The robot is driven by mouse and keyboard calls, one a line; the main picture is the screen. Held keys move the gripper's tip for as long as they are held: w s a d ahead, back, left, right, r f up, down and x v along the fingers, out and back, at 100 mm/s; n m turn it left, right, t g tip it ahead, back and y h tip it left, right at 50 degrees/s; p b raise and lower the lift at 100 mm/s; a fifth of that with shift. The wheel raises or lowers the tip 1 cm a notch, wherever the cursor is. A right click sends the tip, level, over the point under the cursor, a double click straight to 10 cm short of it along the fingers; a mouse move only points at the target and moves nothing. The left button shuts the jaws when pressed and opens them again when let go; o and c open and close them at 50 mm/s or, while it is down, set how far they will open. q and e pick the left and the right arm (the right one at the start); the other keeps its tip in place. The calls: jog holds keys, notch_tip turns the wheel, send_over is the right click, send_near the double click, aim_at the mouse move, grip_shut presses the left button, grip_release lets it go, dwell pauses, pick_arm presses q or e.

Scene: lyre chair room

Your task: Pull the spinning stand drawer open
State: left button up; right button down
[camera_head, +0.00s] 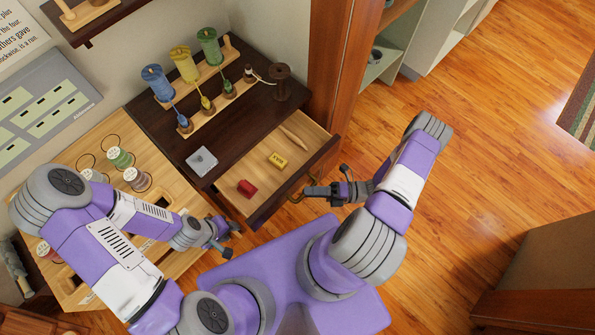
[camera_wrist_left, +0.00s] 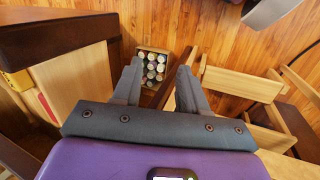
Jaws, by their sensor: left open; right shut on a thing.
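The dark spinning stand (camera_head: 150,125) stands against the wall. Its drawer (camera_head: 232,200) is pulled out, with a light wood inside and a dark front panel. In it lie a red block (camera_head: 247,188), a yellow block (camera_head: 278,161) and a pale wooden spindle-shaped piece (camera_head: 294,138). My right gripper (camera_head: 308,192) is shut at the brass handle (camera_head: 295,198) on the drawer front. My left gripper (camera_head: 229,236) is open and empty, left of the drawer's near corner. Its two fingers also show apart in the left wrist view (camera_wrist_left: 159,84).
Blue (camera_head: 157,82), yellow and green spools stand on top, beside a dark spool (camera_head: 281,82) and a grey square item (camera_head: 202,161). A light wooden table (camera_head: 190,200) with thread spools stands left. Open floor (camera_head: 480,160) lies right. The left wrist view shows a box of spools (camera_wrist_left: 141,80).

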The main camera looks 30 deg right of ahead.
jog(key=shift+s+d, duration=0.25)
jog(key=shift+s, duration=0.5)
jog(key=shift+s+d, duration=0.3)
jog(key=shift+s, duration=0.4)
jog(key=shift+s+d, duration=0.25)
jog(key=shift+s, duration=0.5)
jog(key=c, duration=1.1)
grip_release()
jog(key=v, duration=0.7)
jog(key=shift+s+d, duration=0.1)
jog(key=shift+d, duration=0.2)
